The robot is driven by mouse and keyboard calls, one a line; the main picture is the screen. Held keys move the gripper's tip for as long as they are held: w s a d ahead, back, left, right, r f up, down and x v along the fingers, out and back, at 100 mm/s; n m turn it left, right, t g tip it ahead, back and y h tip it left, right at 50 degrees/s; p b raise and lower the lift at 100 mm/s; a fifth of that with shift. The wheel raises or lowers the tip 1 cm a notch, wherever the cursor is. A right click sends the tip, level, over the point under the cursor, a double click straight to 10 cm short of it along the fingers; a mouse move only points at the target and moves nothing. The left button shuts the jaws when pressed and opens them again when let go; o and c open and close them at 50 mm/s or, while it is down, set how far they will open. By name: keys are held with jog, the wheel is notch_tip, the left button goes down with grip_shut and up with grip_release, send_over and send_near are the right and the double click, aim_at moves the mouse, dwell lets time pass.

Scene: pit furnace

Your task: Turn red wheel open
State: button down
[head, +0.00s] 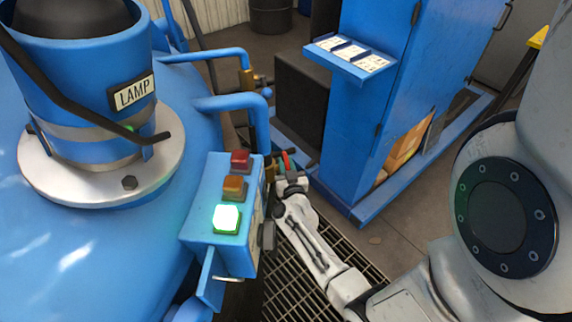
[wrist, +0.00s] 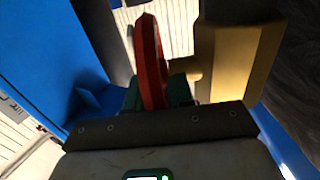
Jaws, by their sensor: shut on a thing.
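The red wheel (wrist: 149,62) shows edge-on in the wrist view, between the fingers of my gripper (wrist: 160,92). My gripper is shut on its rim. A brass-coloured valve body (wrist: 226,60) stands just right of the wheel, joined to it by a short stem. In the head view only a small red part of the wheel (head: 286,160) shows beside my gripper (head: 290,182), behind the blue lamp box. The rest of the wheel is hidden there by the box and my gripper.
A blue control box (head: 222,215) with red, orange and lit green lamps stands close left of my arm. A blue cabinet (head: 365,120) with a small shelf (head: 350,57) stands to the right. Blue pipes (head: 235,102) run above the valve. Floor grating (head: 300,275) lies below.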

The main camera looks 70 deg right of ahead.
jog(key=shift+f, duration=0.1)
jog(key=b, duration=0.2)
jog(key=shift+f+h+b, duration=0.25)
jog(key=shift+h+b, duration=0.05)
jog(key=shift+a+t+h+b, duration=0.1)
jog(key=shift+t+h+b, duration=0.25)
jog(key=shift+b, duration=0.85)
jog(key=t+h+b, duration=0.1)
jog(key=h+b, duration=0.1)
jog(key=b, duration=0.5)
jog(key=shift+b, duration=0.4)
jog(key=shift+t+b, duration=0.25)
jog(key=shift+b, duration=0.2)
jog(key=shift+s+a+r+t+h+b, duration=0.1)
jog(key=shift+r+t+h+b, duration=0.2)
jog(key=shift+b, duration=0.25)
jog(key=c, duration=1.1)
grip_release()
